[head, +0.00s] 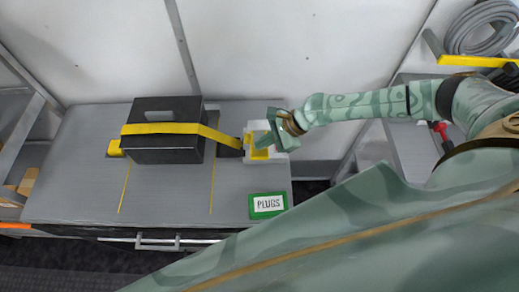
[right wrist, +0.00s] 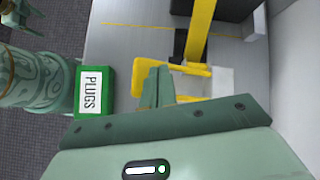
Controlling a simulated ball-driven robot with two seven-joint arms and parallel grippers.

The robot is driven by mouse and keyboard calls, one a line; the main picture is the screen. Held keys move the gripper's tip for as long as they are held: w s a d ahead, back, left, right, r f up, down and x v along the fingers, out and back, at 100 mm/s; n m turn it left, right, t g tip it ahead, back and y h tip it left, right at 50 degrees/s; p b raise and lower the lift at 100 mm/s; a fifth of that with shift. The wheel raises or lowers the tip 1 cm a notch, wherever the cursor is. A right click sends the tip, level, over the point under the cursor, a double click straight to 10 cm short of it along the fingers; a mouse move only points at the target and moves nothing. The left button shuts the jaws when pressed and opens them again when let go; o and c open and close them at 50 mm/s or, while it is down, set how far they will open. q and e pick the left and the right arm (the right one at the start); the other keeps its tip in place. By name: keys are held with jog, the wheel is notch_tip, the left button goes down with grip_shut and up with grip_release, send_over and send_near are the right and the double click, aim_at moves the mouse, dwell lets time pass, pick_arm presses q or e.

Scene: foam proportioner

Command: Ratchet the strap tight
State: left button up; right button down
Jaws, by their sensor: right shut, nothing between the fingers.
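A black case (head: 166,151) stands on the grey bench with a yellow strap (head: 160,128) across it. The strap runs down on the right to a yellow ratchet handle (head: 258,153) at a white block (head: 249,130). In the right wrist view the strap (right wrist: 201,30) meets the looped yellow handle (right wrist: 143,64). My right gripper (head: 266,139) is shut and empty, its fingers (right wrist: 158,86) over or beside the handle. They hide part of the handle, and I cannot tell whether they touch it.
A green box labelled PLUGS (head: 268,205) sits at the bench's front right corner and also shows in the right wrist view (right wrist: 95,91). The grey bench (head: 75,185) is clear at front left. A wall stands close behind. A coiled grey hose (head: 482,30) hangs at upper right.

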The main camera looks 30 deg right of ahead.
aim_at(267, 153)
jog(key=shift+s+a+f+b, duration=0.1)
jog(key=shift+s+f+b, duration=0.15)
jog(key=shift+f, duration=0.45)
jog(key=shift+s+a+f+b, duration=0.15)
jog(key=shift+s+f+b, duration=0.05)
jog(key=shift+f, duration=0.55)
jog(key=shift+s+a+f+b, duration=0.1)
jog(key=shift+s+f+b, duration=0.15)
jog(key=shift+f, duration=0.45)
dwell(1.8)
jog(key=shift+r, duration=0.1)
dwell(0.5)
jog(key=shift+w+d+r+p, duration=0.15)
jog(key=shift+w+r+p, duration=0.15)
jog(key=shift+r+p, duration=0.45)
jog(key=shift+w+d+r+p, duration=0.1)
jog(key=shift+w+r+p, duration=0.15)
jog(key=shift+r+p, duration=0.5)
jog(key=shift+w+d+r+p, duration=0.15)
jog(key=shift+w+r+p, duration=0.25)
jog(key=shift+r, duration=0.55)
jog(key=shift+s, duration=0.1)
jog(key=r+p, duration=0.1)
jog(key=w+r+p, duration=0.1)
jog(key=r, duration=0.1)
jog(key=r+p, duration=0.1)
jog(key=p, duration=0.1)
jog(key=shift+w+d+r, duration=0.25)
jog(key=shift+d+r, duration=0.1)
jog(key=shift+d, duration=0.05)
